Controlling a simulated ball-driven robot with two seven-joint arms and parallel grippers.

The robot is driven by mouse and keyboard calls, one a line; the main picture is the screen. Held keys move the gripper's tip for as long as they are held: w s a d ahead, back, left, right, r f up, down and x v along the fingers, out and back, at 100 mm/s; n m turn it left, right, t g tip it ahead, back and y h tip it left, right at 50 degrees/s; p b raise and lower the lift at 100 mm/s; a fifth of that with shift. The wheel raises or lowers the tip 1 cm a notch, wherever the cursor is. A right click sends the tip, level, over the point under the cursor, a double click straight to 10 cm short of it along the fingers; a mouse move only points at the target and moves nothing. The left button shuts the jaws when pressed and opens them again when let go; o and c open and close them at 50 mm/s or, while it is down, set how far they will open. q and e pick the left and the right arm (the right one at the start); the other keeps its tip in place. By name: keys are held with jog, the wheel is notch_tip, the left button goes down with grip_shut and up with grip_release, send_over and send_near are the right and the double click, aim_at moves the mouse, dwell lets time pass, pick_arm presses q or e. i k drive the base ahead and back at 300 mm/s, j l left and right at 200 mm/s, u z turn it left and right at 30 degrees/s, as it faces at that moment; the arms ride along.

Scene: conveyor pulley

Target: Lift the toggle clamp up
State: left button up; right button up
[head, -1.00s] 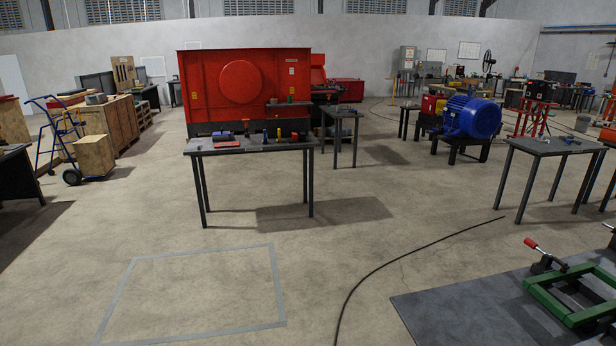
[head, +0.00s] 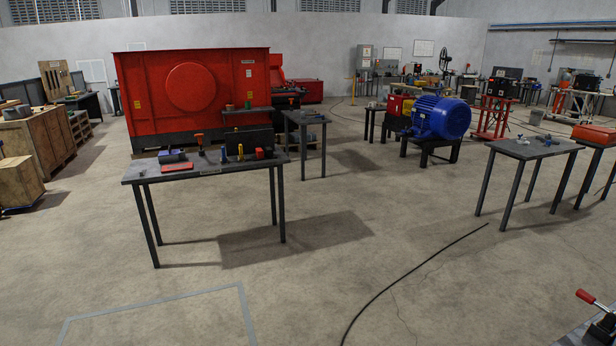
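The toggle clamp (head: 603,325) is at the bottom right corner of the head view, cut off by the picture's edge. Its red-tipped handle (head: 587,297) slants up to the left, and a dark metal body shows below it. A small part of the dark surface under the clamp (head: 571,338) shows beside it. Neither of my grippers is in view.
A dark table (head: 150,176) with tools stands at left in front of a red machine (head: 147,98). Another table (head: 530,150) stands at right, near a blue motor (head: 440,118). A black cable (head: 420,277) crosses the open floor in the middle.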

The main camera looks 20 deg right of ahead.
aim_at(583, 295)
jog(key=i+z, duration=0.65)
jog(key=i+j+z, duration=0.15)
jog(key=i+z, duration=0.35)
jog(key=z, duration=0.3)
jog(key=i+z, duration=0.15)
jog(key=z, duration=0.35)
jog(key=i+j+z, duration=0.1)
jog(key=z, duration=0.35)
jog(key=i+j+z, duration=0.2)
jog(key=z, duration=0.25)
jog(key=i+j+z, duration=0.1)
jog(key=z, duration=0.35)
